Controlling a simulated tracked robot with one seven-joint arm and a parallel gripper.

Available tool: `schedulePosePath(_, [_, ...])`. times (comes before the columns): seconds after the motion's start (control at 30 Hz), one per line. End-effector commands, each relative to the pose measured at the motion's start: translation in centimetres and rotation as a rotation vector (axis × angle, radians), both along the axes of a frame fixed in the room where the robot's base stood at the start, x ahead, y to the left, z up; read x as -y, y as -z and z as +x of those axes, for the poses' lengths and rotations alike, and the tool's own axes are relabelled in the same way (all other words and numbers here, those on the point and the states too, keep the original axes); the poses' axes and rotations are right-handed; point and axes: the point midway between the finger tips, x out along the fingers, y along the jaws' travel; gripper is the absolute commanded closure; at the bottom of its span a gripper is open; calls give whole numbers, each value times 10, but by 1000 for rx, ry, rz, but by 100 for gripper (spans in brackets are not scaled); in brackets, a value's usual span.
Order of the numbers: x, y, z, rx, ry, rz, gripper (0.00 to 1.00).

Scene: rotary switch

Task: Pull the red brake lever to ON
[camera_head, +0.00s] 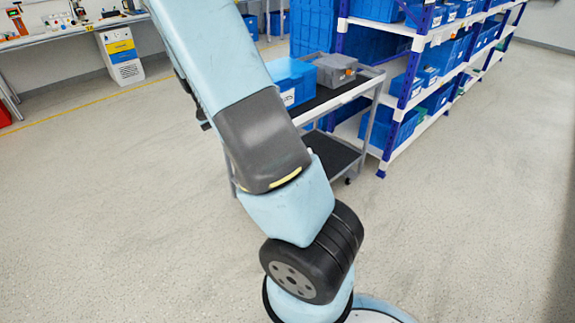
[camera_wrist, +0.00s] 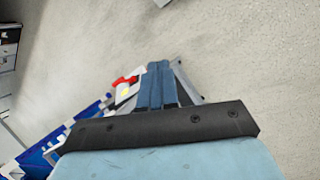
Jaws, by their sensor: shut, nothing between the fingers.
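In the wrist view, a small red part (camera_wrist: 125,80), which looks like the lever, sits on a pale box-like mount with a yellow patch (camera_wrist: 125,92). My gripper (camera_wrist: 158,67) is just to the right of it in the picture. Its two blue fingers are together with nothing between them. I cannot tell how far apart in depth the fingers and the red part are, or which position the lever is in. In the head view, neither the lever nor my gripper shows; my arm crosses the middle and leaves the top edge.
A grey cart (camera_head: 365,90) with a blue bin (camera_head: 291,82) and a grey box (camera_head: 336,69) stands behind my arm. Shelving (camera_head: 400,145) with blue bins stands at the right. A workbench (camera_head: 60,28) is at the far left. The floor in front is clear.

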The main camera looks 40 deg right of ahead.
Motion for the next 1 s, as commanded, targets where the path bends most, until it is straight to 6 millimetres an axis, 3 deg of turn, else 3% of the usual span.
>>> schedulePosePath(0.03, [4, 14, 3, -29, 7, -28, 100])
schedulePosePath(0.4, [40, 89, 19, -184, 48, -238, 100])
schedulePosePath(1.0, [102, 182, 33, -365, 20, -661, 100])
